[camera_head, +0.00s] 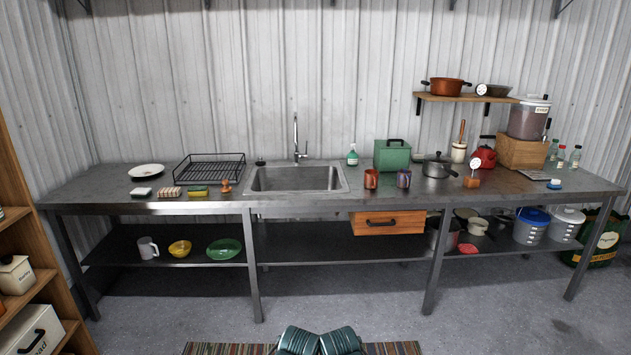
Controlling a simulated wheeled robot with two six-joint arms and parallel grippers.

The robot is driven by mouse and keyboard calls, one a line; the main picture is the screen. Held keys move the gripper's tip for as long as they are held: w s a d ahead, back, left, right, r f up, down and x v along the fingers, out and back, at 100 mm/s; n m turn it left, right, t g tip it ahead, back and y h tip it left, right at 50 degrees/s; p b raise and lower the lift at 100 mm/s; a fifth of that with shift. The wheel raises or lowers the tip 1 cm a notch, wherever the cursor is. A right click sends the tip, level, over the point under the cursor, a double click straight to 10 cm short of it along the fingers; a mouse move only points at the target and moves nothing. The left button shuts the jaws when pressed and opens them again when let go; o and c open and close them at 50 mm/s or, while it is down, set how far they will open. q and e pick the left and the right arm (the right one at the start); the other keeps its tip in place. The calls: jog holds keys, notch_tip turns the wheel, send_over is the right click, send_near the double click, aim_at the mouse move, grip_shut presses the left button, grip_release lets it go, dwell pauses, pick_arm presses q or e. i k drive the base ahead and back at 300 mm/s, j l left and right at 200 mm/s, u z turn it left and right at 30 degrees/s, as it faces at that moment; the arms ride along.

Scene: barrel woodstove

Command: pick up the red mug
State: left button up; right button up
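A red-brown mug (371,179) stands upright on the steel counter (300,207), just right of the sink. A dark blue-purple mug (404,179) stands a little to its right, with a gap between them. The green box (392,155) is behind the two mugs.
The sink (297,179) with a tall faucet is left of the mugs. A dark pot (438,166) stands to their right. A wooden drawer (388,222) hangs below the counter. Floor in front is mostly clear.

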aim_at(371, 179)
jog(key=i, duration=1.15)
jog(key=i+l+u, duration=0.1)
jog(key=i, duration=1.05)
jog(key=i+l+u, duration=0.1)
jog(key=l+u, duration=0.2)
jog(key=l, duration=0.7)
jog(key=l+u, duration=0.25)
jog(key=l, duration=0.7)
